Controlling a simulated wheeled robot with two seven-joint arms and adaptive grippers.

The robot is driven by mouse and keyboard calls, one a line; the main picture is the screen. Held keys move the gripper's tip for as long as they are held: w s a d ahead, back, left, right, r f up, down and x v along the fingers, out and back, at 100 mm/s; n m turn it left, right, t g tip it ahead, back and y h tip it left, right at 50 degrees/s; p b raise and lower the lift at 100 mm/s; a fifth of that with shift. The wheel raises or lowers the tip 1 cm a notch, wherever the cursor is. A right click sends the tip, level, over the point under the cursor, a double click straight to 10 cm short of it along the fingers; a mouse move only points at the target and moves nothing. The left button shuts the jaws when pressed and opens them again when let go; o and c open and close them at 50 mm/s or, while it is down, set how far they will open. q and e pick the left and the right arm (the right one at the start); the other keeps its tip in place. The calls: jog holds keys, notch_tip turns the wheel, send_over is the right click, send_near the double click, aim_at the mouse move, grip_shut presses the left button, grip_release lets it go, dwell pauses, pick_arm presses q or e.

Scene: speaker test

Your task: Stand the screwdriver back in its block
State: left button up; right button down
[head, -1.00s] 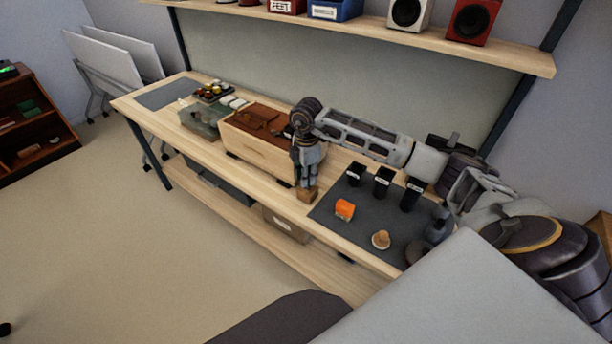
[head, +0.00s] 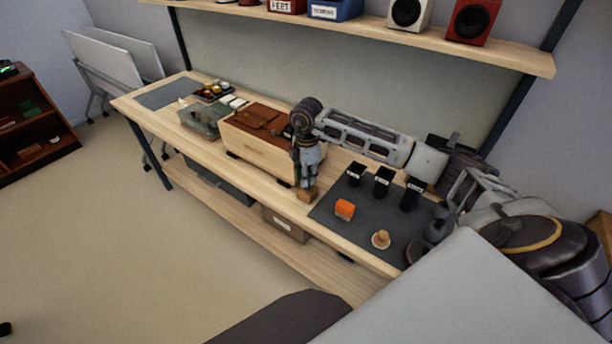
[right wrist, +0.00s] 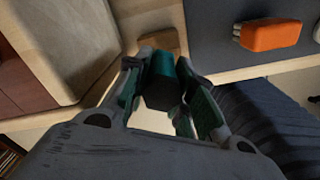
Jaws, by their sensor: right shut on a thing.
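My right gripper (head: 308,181) points down at the front edge of the bench, just above a small wooden block (head: 307,195). In the right wrist view its fingers (right wrist: 161,95) are shut on the screwdriver (right wrist: 162,82), which shows a dark green handle with a black end. The wooden block (right wrist: 158,42) is partly hidden behind the handle. The screwdriver's shaft is hidden, so I cannot tell whether its tip is in the block. My left gripper is not in view.
A wooden case (head: 252,147) with a brown top stands left of the gripper. To the right, a dark mat (head: 338,222) bears an orange thing (head: 344,209), several black holders and a small wooden item (head: 381,240). A shelf (head: 480,50) runs above the bench.

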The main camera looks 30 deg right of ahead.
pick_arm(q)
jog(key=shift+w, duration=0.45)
pick_arm(e)
jog(key=shift+f, duration=0.15)
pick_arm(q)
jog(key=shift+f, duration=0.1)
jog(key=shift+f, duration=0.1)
pick_arm(e)
jog(key=shift+f, duration=0.2)
jog(key=shift+f, duration=0.15)
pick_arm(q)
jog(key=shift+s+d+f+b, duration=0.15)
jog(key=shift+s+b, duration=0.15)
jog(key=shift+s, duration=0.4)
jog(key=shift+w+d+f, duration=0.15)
pick_arm(e)
jog(key=shift+f, duration=0.3)
jog(key=c, duration=1.1)
grip_release()
